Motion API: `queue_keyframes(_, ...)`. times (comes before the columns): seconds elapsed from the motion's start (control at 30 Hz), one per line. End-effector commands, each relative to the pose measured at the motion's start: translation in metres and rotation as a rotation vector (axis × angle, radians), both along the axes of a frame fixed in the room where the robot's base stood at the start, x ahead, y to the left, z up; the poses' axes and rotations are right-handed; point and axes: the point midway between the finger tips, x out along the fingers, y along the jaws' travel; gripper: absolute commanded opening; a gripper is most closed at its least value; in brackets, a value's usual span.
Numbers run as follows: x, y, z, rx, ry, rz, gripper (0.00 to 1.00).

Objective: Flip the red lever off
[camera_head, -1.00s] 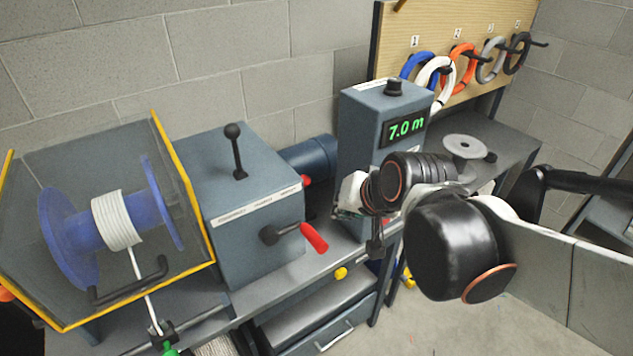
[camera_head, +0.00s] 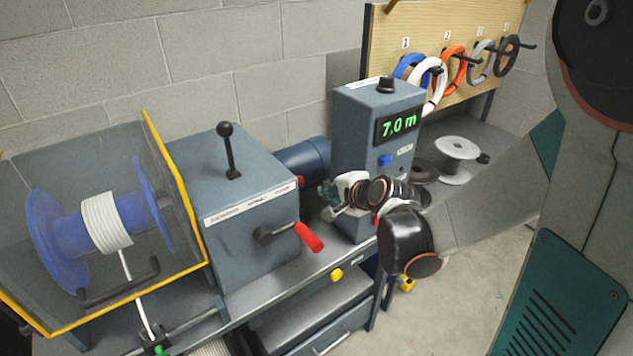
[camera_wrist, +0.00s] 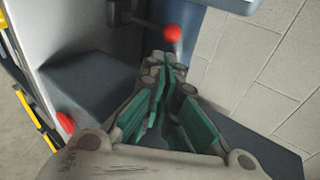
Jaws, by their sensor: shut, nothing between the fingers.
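The red lever (camera_head: 308,237) sticks out from the front of the blue-grey drive box (camera_head: 245,245), its red grip slanting down to the right from a dark pivot. My gripper (camera_head: 328,203) is to the right of the lever and higher in the picture, apart from it, in front of the meter box. In the wrist view my gripper (camera_wrist: 164,68) shows its green-lined fingers shut with nothing between them. A red rounded knob (camera_wrist: 172,33) shows just beyond the fingertips, and another red piece (camera_wrist: 66,122) at the lower left. I cannot tell which of these is the lever.
A black ball-topped lever (camera_head: 229,150) stands on the box. The meter box (camera_head: 350,135) reads 7.0 m. A yellow-framed guard (camera_head: 180,190) covers a blue reel (camera_head: 60,235) at left. A yellow button (camera_head: 336,275) is on the bench front.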

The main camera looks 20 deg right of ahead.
Motion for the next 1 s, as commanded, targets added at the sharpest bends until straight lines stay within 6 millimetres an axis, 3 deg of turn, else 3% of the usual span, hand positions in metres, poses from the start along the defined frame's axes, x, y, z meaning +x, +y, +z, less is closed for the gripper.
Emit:
queue_keyframes(0.4,0.067,0.014,-0.046,-0.002,0.001,0.004,0.00)
queue_keyframes(0.6,0.094,0.019,-0.055,-0.003,-0.001,0.003,0.00)
queue_keyframes(1.0,0.108,0.021,-0.057,-0.002,0.000,0.002,0.00)
